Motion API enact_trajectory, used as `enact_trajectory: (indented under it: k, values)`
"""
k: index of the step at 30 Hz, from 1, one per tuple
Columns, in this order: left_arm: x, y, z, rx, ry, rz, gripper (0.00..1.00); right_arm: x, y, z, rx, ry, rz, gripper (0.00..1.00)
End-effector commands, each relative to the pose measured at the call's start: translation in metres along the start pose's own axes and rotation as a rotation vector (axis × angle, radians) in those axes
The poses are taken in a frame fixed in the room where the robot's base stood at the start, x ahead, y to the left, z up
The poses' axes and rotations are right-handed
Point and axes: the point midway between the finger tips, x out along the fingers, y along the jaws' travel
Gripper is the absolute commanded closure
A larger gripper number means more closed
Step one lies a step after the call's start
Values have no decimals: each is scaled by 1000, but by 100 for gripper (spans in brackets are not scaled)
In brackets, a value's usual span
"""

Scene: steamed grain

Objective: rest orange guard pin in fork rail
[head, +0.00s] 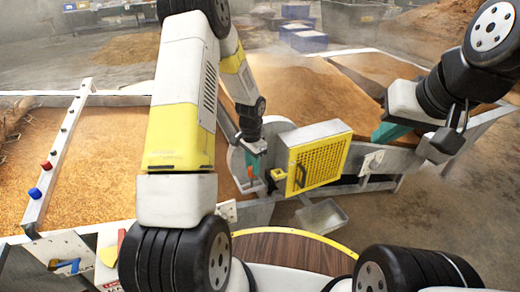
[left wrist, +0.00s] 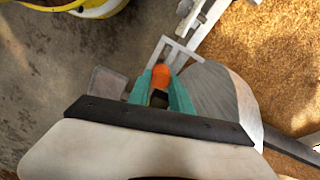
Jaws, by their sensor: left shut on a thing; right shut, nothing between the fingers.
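My left gripper (head: 254,160) is shut on the orange guard pin (head: 250,172), beside the rounded metal end of the trough. In the left wrist view the orange pin (left wrist: 160,76) shows between the teal fingers (left wrist: 162,98), with a dark part below it. Its lower end is hidden. A pale metal rail (head: 62,145), which looks like the fork rail, lies across the grain bed at the left, apart from the pin. It carries a blue piece (head: 35,193), a red piece (head: 46,165) and several dark fittings. My right gripper (head: 386,132) is shut and empty at the right.
A yellow perforated guard (head: 318,162) stands just right of my left gripper. A small metal tray (head: 322,216) sits below it. A round wooden table (head: 285,252) with a yellow rim is in front. Grain (head: 110,145) fills the bed between the rail and my left arm.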

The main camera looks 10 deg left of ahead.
Motion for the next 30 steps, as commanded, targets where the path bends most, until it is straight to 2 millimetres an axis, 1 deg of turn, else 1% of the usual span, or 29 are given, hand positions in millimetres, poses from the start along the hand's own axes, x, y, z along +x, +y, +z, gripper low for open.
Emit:
enact_trajectory:
  k: [24, 30]
  values:
    - [41, 0, 0, -2, 0, 0, 100, 0, 0, 0, 0, 0, 0, 100]
    - [48, 0, 0, -2, 0, 0, 100, 0, 0, 0, 0, 0, 0, 100]
